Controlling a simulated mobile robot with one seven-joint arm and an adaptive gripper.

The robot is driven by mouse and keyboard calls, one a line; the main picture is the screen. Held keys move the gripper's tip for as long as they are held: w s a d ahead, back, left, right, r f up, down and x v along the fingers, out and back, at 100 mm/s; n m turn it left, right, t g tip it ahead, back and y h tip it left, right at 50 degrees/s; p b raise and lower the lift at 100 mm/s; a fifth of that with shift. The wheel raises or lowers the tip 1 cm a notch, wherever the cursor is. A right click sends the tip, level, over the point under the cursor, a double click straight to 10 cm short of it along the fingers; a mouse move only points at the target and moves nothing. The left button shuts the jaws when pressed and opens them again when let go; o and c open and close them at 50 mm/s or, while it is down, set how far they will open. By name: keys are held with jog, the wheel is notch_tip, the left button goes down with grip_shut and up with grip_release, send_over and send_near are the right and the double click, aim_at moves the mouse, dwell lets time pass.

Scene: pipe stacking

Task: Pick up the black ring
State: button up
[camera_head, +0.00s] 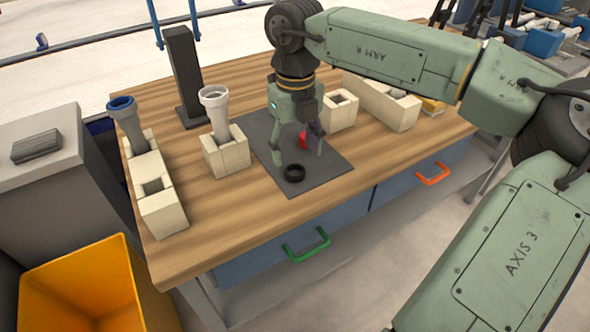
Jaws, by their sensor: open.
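The black ring (294,173) lies on the dark grey mat (327,174) near its front edge. My gripper (299,158) points down over the mat, open, with its fingers spread. Its fingertips are just above or behind the ring in the picture; I cannot tell the exact gap. A small red thing (304,138) shows between or behind the fingers, partly hidden.
A white pipe (217,115) and a grey pipe with a blue rim (127,123) stand in beige blocks left of the mat. More beige blocks (339,112) stand at the right. A black post (184,75) rises behind. An orange bin (95,290) is below left.

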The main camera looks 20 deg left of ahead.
aim_at(294, 174)
jog(key=f, duration=0.2)
jog(key=f+p, duration=0.1)
jog(key=f, duration=0.2)
jog(key=shift+w+a, duration=0.1)
jog(key=shift+a, duration=0.1)
jog(key=shift+c, duration=0.4)
jog(key=c, duration=0.8)
